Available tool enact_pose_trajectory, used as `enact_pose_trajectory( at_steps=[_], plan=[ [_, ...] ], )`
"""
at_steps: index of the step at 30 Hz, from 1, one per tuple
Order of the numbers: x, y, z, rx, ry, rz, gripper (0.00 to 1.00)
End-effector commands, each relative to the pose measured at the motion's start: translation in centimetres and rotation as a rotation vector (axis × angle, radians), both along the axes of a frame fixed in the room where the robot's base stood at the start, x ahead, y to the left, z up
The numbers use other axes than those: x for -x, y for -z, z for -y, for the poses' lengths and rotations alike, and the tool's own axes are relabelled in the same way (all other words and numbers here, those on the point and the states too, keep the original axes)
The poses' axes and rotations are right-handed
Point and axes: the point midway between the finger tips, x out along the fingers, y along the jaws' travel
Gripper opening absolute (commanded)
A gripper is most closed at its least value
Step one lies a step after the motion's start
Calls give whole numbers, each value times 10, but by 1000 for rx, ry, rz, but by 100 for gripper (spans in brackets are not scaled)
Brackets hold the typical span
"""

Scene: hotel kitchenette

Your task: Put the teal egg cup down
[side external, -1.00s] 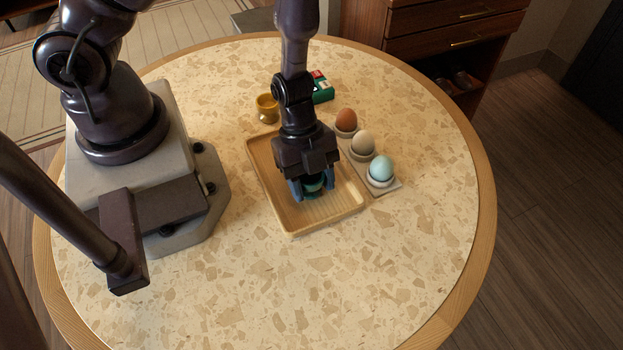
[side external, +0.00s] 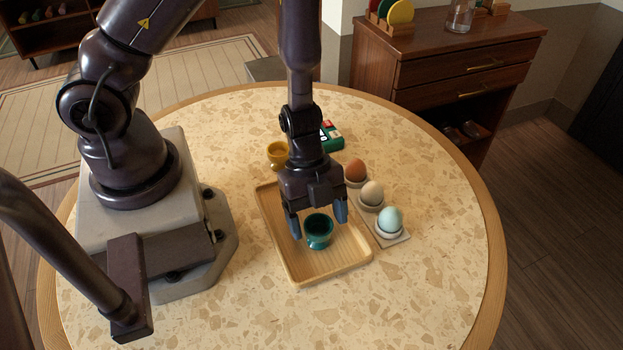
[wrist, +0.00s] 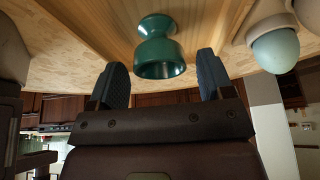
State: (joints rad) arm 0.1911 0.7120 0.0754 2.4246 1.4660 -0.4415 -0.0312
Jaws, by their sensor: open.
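My gripper (side external: 319,224) is open, with one finger on either side above the cup, and holds nothing. In the wrist view both fingers (wrist: 162,75) are spread apart, with a gap between them and the cup.
A holder (side external: 401,240) with brown, cream and pale blue eggs (side external: 391,219) stands along the tray's right side. A yellow egg cup (side external: 278,152) and a green box (side external: 331,137) are behind the tray. The table's front is clear.

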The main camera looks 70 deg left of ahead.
Motion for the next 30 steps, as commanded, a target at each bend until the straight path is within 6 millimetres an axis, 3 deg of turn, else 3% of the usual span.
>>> enact_pose_trajectory(
  at_steps=[15, 24, 27, 30],
  plan=[
    [-1, -72, -29, 1, 1, 7, 74],
    [0, -84, -35, -1, -3, 2, 74],
    [-11, -90, -36, -6, -44, 53, 74],
    [-41, -112, -42, -28, -168, 197, 74]
  ],
)
